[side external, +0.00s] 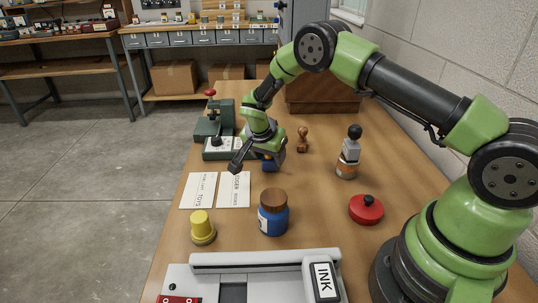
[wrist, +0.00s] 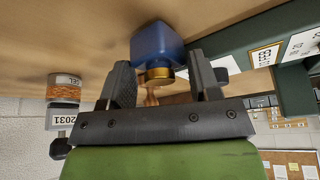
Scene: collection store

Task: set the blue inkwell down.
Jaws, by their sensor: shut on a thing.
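The blue inkwell (wrist: 157,44) is a squarish blue bottle with a gold cap (wrist: 159,75). In the wrist view its cap end is between the two fingers of my gripper (wrist: 160,66), which is shut on it. In the side view my gripper (side external: 266,152) is over the middle of the table (side external: 315,185). The inkwell's blue body (side external: 269,164) shows just below it, partly hidden by the gripper. I cannot tell whether its base touches the wood.
A green press (side external: 214,128) stands behind left, two printed cards (side external: 234,189) lie front left. A brown-lidded blue jar (side external: 273,217) and yellow-topped piece (side external: 202,228) stand in front. A wooden stamp (side external: 302,140), stacked jar (side external: 348,155) and red lidded pot (side external: 366,209) are right.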

